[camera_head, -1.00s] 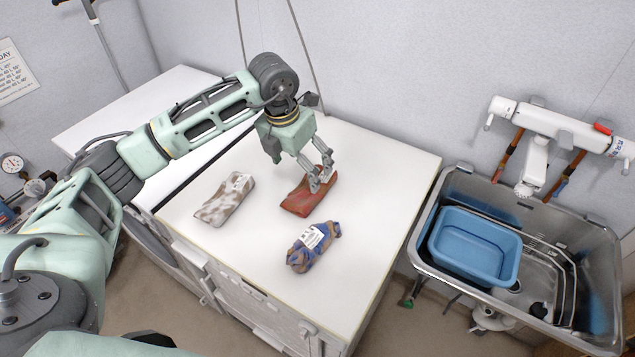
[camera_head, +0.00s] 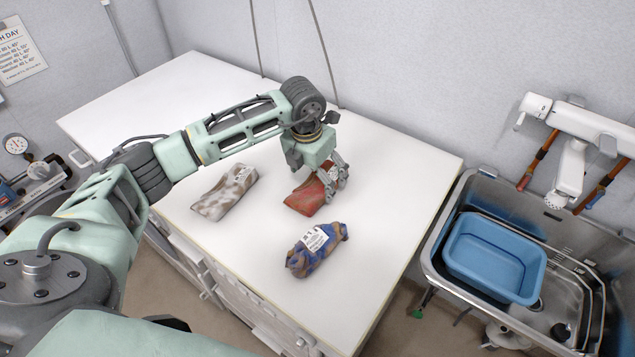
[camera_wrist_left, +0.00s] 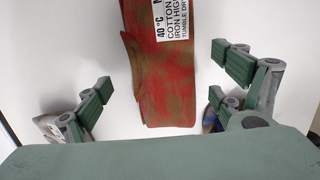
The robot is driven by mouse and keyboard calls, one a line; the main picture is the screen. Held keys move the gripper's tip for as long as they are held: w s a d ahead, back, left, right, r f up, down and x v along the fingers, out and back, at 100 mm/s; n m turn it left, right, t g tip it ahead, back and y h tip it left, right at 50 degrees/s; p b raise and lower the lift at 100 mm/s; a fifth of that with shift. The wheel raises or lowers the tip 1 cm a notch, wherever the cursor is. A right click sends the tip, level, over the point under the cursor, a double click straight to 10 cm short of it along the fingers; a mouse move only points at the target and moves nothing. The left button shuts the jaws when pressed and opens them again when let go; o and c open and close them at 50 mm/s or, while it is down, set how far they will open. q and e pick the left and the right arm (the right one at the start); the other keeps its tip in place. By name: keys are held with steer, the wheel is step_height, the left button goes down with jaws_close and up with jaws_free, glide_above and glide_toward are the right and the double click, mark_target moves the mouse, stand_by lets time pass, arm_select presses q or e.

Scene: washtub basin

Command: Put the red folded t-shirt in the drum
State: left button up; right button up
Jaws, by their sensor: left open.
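The red folded t-shirt (camera_head: 304,198) lies on the white machine top (camera_head: 400,165), with brownish stains on it. In the left wrist view the red t-shirt (camera_wrist_left: 165,85) lies between the open fingers, with a white care label at its upper end. My left gripper (camera_head: 334,186) is low at the shirt's right end and partly hides it. In the left wrist view my left gripper (camera_wrist_left: 165,95) is open, with its fingers apart from the shirt on both sides. The drum's inside does not show. My right gripper is not in view.
A grey-white stained folded cloth (camera_head: 226,192) lies left of the shirt, and a blue-brown folded cloth (camera_head: 317,249) with a label lies in front. A metal sink (camera_head: 462,200) with a blue basin (camera_head: 492,255) stands at the right. The back left top is clear.

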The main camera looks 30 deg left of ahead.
mark_target(317, 181)
arm_select(q)
steer(key=f, duration=0.3)
steer(key=shift+w+d+f, duration=0.1)
steer(key=shift+w+d, duration=0.1)
steer(key=shift+w, duration=0.2)
steer(key=shift+c, duration=0.4)
steer(key=c, duration=1.3)
